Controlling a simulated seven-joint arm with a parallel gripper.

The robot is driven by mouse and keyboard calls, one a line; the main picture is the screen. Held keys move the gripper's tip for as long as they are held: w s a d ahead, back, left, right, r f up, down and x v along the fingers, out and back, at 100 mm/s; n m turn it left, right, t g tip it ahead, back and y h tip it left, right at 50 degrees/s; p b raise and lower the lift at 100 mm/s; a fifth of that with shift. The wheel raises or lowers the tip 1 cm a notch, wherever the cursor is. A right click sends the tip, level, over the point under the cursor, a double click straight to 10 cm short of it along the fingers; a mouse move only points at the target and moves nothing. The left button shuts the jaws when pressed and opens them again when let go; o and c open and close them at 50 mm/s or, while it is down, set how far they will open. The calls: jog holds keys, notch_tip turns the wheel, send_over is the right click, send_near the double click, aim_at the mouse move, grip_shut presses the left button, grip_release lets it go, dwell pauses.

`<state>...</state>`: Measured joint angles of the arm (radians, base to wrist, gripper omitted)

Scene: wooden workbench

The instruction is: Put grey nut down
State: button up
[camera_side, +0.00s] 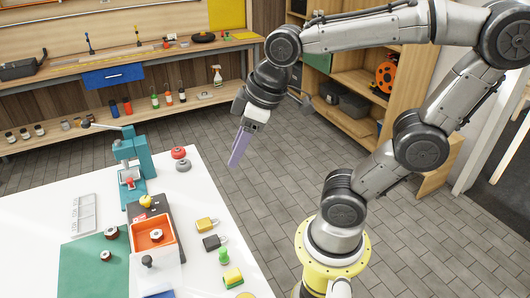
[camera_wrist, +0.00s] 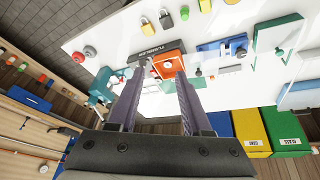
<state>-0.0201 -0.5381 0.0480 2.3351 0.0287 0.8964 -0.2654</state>
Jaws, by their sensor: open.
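A grey round piece (camera_side: 183,165), which looks like the grey nut, sits on the white table (camera_side: 205,190) near its far right edge. A similar red piece (camera_side: 178,152) is right beside it. In the wrist view the grey piece (camera_wrist: 78,58) is at the upper left, close to the red one (camera_wrist: 90,51). My gripper (camera_side: 235,163) hangs in the air to the right of the table, higher than the grey piece and apart from it. In the wrist view its two purple fingers (camera_wrist: 156,84) are spread, with nothing held between them.
A teal press (camera_side: 133,160) stands left of the grey piece. An orange tray (camera_side: 147,242) holds a small round part. A yellow padlock (camera_side: 206,225) and a black padlock (camera_side: 213,243) lie to its right. A green mat (camera_side: 85,272) is at front left.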

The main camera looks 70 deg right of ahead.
jog(key=s+m, duration=0.2)
jog(key=s, duration=0.1)
jog(key=s+d+f+m+t, duration=0.1)
jog(key=s, duration=0.1)
jog(key=shift+s, duration=0.15)
dwell(1.1)
